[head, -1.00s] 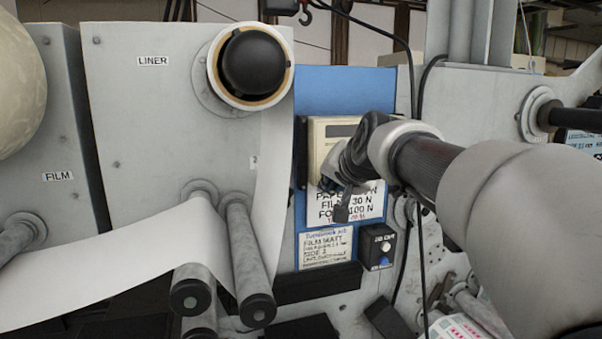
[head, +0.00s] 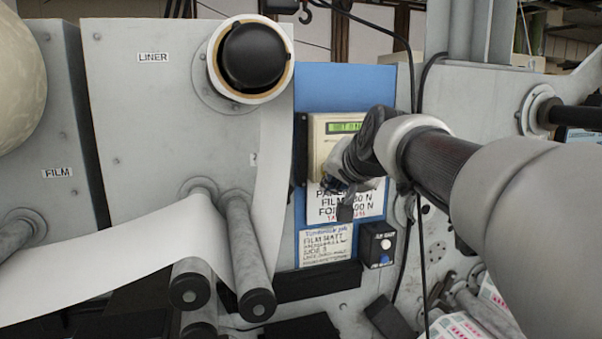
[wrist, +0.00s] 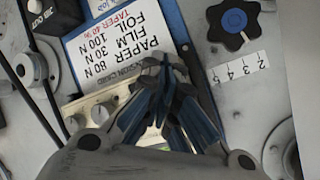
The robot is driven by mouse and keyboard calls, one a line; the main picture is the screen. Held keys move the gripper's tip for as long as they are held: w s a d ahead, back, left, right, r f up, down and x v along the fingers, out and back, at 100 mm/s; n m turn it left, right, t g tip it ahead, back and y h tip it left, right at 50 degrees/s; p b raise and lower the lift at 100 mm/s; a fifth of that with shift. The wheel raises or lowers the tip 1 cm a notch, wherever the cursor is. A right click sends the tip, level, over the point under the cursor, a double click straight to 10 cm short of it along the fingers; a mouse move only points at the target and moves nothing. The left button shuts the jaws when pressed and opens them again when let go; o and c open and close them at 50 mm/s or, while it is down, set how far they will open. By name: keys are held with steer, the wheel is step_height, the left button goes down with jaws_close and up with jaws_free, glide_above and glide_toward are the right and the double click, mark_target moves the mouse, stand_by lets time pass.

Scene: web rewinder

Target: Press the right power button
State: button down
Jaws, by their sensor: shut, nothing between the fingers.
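A cream control box (head: 319,150) with a lit green display (head: 345,127) is mounted on the blue panel (head: 345,84) in the head view. My gripper (head: 345,205) is in front of its lower right part and hides it there. In the wrist view the cream box (wrist: 122,108) shows partly behind my gripper (wrist: 165,72), with small round controls (wrist: 76,122) on its face. My gripper is shut and empty. The right power button cannot be made out; whether the fingertips touch the box cannot be told.
A white tension card (wrist: 115,45) hangs by the box. A black box with a knob (head: 377,243) sits to the lower right. A blue-capped black knob (wrist: 233,20) and a scale strip (wrist: 240,68) are near the fingers. Rollers (head: 248,262) and web (head: 110,250) lie left.

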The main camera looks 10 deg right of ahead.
steer(key=s+d+b, duration=0.1)
steer(key=s+b, duration=0.2)
steer(key=s, duration=0.3)
stand_by(0.5)
steer(key=shift+w+d, duration=0.1)
steer(key=shift+w, duration=0.05)
